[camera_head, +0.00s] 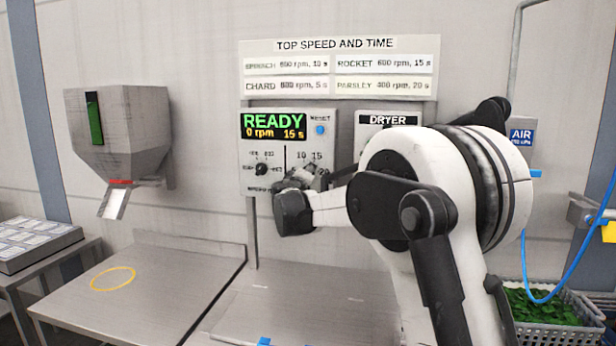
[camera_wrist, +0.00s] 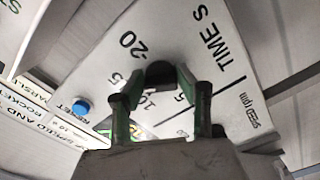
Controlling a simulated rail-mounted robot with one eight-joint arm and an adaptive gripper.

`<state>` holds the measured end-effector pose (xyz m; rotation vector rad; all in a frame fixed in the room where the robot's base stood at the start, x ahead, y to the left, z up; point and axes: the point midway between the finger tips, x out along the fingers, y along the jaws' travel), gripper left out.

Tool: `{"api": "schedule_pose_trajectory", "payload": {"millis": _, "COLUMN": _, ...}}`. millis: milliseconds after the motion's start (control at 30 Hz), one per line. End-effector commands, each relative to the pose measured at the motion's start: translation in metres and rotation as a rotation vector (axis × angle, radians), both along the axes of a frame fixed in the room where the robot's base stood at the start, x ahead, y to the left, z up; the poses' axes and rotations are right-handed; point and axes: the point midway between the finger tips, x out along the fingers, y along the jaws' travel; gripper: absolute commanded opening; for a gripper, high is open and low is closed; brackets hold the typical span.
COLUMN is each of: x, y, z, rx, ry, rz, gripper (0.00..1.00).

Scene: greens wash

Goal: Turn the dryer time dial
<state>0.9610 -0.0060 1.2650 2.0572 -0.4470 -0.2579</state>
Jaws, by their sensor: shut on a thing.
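The time dial is a dark knob (camera_wrist: 160,72) on a white control panel, ringed by the numbers 5, 10, 15 and 20 in the wrist view. My gripper (camera_wrist: 157,92) is shut on it, with green-padded fingers on either side. In the head view my gripper (camera_head: 303,181) is at the lower right of the control panel (camera_head: 260,150) and hides most of the dial. The panel's display (camera_head: 273,126) reads READY, 0 rpm, 15 s. The dial's pointer mark is not clear.
A speed dial (camera_head: 262,169) sits left of my gripper, and a blue button (camera_head: 320,130) above it. The wrist view shows this button (camera_wrist: 81,108) too. My arm partly covers the DRYER panel (camera_head: 389,120). A steel hopper (camera_head: 118,130) hangs at left.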

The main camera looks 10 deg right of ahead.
Motion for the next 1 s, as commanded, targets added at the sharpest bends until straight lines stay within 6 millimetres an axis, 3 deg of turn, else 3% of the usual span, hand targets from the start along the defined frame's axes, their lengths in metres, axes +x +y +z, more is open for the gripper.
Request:
{"api": "schedule_pose_trajectory", "payload": {"millis": 267, "x": 0.0, "y": 0.0, "z": -0.001, "rx": 0.001, "ry": 0.0, "rz": -0.001, "gripper": 0.06}}
{"api": "schedule_pose_trajectory", "payload": {"millis": 300, "x": 0.0, "y": 0.0, "z": -0.001, "rx": 0.001, "ry": 0.0, "rz": -0.001, "gripper": 0.35}}
{"api": "schedule_pose_trajectory", "payload": {"millis": 433, "x": 0.0, "y": 0.0, "z": 0.0, "rx": 0.0, "ry": 0.0, "rz": -0.001, "gripper": 0.51}}
{"api": "schedule_pose_trajectory", "payload": {"millis": 767, "x": -0.003, "y": 0.002, "z": 0.0, "rx": 0.0, "ry": 0.0, "rz": 0.0, "gripper": 0.51}}
{"api": "schedule_pose_trajectory", "payload": {"millis": 1000, "x": -0.035, "y": 0.016, "z": 0.0, "rx": 0.0, "ry": 0.0, "rz": 0.001, "gripper": 0.51}}
